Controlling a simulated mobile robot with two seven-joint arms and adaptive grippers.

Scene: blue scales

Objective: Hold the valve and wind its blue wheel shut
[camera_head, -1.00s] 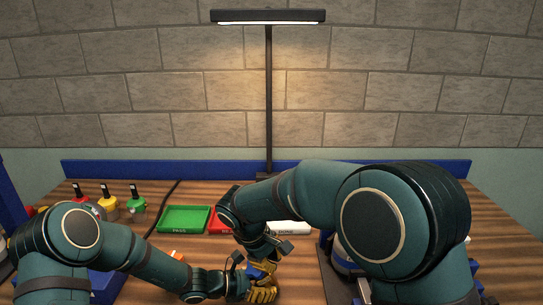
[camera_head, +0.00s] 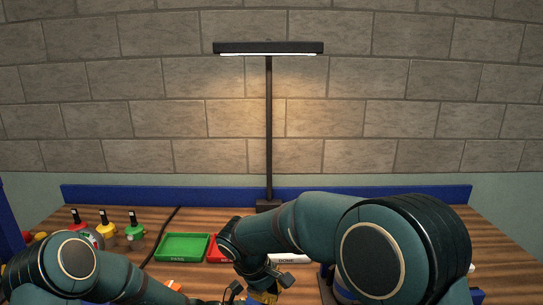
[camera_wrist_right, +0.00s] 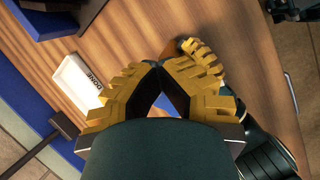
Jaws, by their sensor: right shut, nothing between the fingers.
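My right gripper (camera_head: 264,298) shows at the bottom edge of the head view, cut off by the frame. In the right wrist view its yellow fingers (camera_wrist_right: 156,68) meet at the tips, shut with nothing between them. Yellow fingers of my left gripper (camera_wrist_right: 203,56) are just beyond those tips, beside a small copper-brown piece (camera_wrist_right: 171,50) that may be part of the valve. Whether the left fingers are closed on it cannot be told. The valve's blue wheel is not clearly visible; the grippers and the lower frame edge hide that area.
A green tray (camera_head: 182,247) and a red tray (camera_head: 214,253) lie on the wooden bench, with a white tray labelled DONE (camera_wrist_right: 80,80) to their right. Several coloured bottles (camera_head: 108,228) stand at left. A lamp post (camera_head: 268,130) rises at the back.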

